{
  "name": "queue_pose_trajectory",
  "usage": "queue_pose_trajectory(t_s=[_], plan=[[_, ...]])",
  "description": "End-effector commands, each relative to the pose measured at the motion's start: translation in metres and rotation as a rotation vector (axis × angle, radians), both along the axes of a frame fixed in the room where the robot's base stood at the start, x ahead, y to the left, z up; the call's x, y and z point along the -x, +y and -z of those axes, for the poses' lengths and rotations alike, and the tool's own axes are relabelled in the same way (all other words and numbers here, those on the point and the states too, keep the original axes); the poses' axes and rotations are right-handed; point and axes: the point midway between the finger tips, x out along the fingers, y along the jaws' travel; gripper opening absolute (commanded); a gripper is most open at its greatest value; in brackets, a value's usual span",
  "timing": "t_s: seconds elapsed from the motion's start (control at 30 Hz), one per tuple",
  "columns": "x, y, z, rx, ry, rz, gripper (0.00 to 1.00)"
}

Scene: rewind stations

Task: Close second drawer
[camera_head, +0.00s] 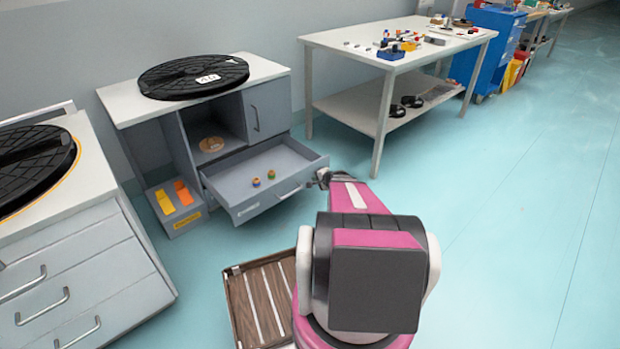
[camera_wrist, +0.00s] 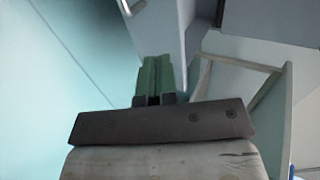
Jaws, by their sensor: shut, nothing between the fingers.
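A grey drawer (camera_head: 264,178) stands pulled out of the low grey cabinet under a white top. In the wrist view, the green fingers (camera_wrist: 153,78) of my gripper are together and hold nothing. A grey panel edge shows just beyond them.
A black round disc (camera_head: 194,76) lies on the cabinet top. A small box with orange pieces (camera_head: 177,206) stands left of the drawer. A white table (camera_head: 345,42) is behind right. Another drawer cabinet (camera_head: 75,265) is at left. Floor at right is clear.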

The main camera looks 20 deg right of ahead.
Motion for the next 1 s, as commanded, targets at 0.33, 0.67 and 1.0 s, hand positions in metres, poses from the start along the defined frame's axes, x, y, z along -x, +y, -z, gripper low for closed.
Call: queue_pose_trajectory(t_s=[0.33, 0.67, 1.0], plan=[[-0.055, 0.02, 0.034, 0.001, 0.001, -0.005, 0.0], [-0.098, 0.035, 0.044, 0.001, 0.001, -0.004, 0.0], [-0.108, 0.041, 0.043, 0.001, 0.001, -0.004, 0.0]])
